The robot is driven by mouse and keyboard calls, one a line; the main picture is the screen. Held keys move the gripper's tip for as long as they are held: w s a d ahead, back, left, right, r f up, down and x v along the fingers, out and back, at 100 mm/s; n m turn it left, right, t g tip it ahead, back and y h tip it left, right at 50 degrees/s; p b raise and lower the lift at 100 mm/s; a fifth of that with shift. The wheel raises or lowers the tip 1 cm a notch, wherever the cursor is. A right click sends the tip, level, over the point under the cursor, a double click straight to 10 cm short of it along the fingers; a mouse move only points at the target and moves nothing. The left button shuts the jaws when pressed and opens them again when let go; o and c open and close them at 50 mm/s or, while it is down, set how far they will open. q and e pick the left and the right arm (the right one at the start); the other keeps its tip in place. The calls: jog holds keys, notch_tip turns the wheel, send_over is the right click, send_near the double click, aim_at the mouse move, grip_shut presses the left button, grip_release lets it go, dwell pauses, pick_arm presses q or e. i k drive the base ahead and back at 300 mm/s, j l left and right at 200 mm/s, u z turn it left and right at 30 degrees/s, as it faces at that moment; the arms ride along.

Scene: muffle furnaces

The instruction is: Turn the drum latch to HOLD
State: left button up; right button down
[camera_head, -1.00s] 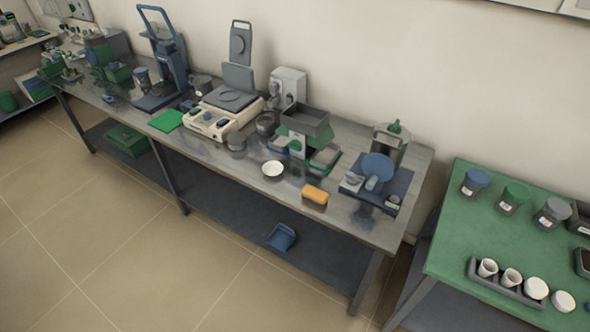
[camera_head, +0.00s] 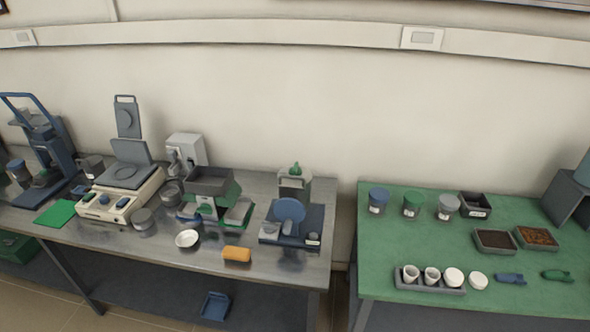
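No thing in view carries a readable HOLD mark, and I cannot tell for certain which part is the drum latch. A small device with an upright blue disc (camera_head: 290,209) stands on a dark blue base (camera_head: 317,219) at the right end of the steel bench. A grey container with a green knob (camera_head: 295,179) stands just behind it. Left of it is a green and grey machine with a dark hopper (camera_head: 208,183) on top. Neither of my grippers is in view.
The steel bench (camera_head: 262,262) also holds a cream machine (camera_head: 120,195), a white dish (camera_head: 187,238) and an orange block (camera_head: 237,254). A gap separates it from the green table (camera_head: 400,250), which holds lidded jars (camera_head: 412,203), trays and a rack of white cups (camera_head: 428,282).

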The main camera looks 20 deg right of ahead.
aim_at(295, 171)
jog(key=i+j+z, duration=0.3)
jog(key=i+j, duration=0.4)
